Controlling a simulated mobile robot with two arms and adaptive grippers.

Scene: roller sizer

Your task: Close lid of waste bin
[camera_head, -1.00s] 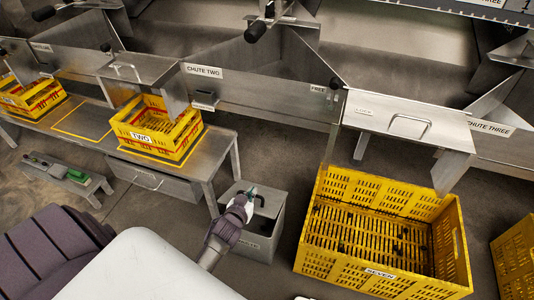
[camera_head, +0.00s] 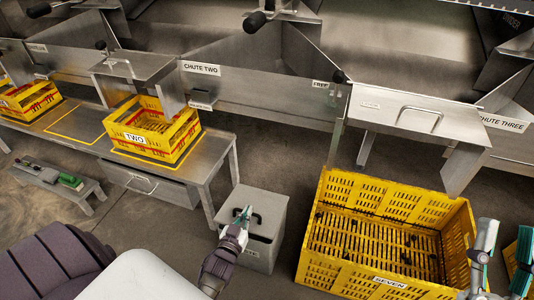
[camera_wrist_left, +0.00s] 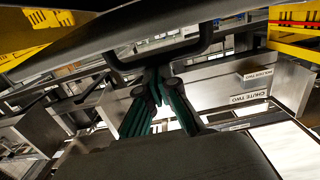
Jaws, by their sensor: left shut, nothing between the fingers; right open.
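The waste bin (camera_head: 262,255) is a grey metal box on the floor in the middle of the head view. Its lid (camera_head: 262,200) lies over the top, flat or nearly so; I cannot tell whether it is fully down. A dark handle (camera_head: 256,219) is on it. My left gripper (camera_head: 246,210) is shut and empty, its tips at the handle. In the left wrist view the shut fingers (camera_wrist_left: 157,72) point at the dark handle loop (camera_wrist_left: 165,62); contact is unclear. My right gripper (camera_head: 506,226) is open and empty at the right edge.
A yellow crate labelled SEVEN (camera_head: 390,282) stands right of the bin, near my right gripper. A metal table (camera_head: 215,165) with yellow crate TWO (camera_head: 160,150) stands to the left. Chutes line the back. A low bench (camera_head: 85,200) stands at far left.

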